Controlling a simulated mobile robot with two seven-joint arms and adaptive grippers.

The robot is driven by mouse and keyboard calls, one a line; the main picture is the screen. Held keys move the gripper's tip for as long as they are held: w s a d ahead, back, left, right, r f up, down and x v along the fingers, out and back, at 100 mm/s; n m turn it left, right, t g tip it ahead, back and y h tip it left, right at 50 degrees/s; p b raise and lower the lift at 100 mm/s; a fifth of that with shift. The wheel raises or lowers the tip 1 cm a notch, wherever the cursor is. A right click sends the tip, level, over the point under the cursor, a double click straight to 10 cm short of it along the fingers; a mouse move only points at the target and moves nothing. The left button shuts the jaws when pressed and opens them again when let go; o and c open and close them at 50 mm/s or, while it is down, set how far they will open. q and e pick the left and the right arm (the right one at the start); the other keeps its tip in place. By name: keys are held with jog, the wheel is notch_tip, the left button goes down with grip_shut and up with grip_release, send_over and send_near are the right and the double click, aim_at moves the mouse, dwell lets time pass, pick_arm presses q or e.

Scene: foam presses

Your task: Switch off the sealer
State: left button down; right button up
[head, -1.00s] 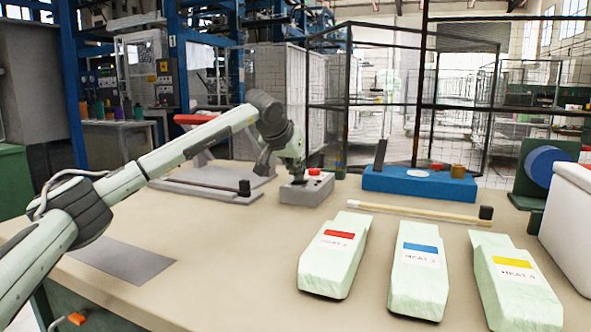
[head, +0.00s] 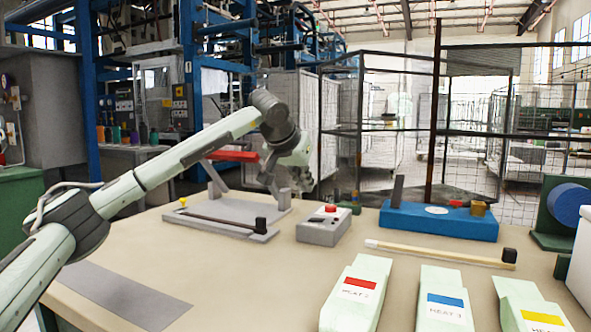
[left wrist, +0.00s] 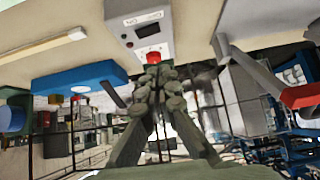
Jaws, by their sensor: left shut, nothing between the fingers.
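The sealer (head: 222,217) stands at the back left of the table, with a grey base, a dark bar and a raised red arm (head: 232,156). To its right is a small grey control box (head: 322,230) with a red button (head: 331,208). In the left wrist view the box (left wrist: 140,28) shows a dark panel, a small knob and lettering too small to read surely. My left gripper (head: 296,190) is shut and empty, above and behind the box, apart from it in the head view. Its fingertips (left wrist: 158,72) overlap the red button's edge in the wrist view. My right gripper is not seen.
A grey plate (head: 120,297) lies at the front left. Wire cages stand behind the table.

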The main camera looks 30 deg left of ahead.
pick_arm(q)
jog(key=v, duration=0.5)
jog(key=shift+s+a+r, duration=0.1)
jog(key=shift+s+a, duration=0.05)
jog(key=shift+a, duration=0.1)
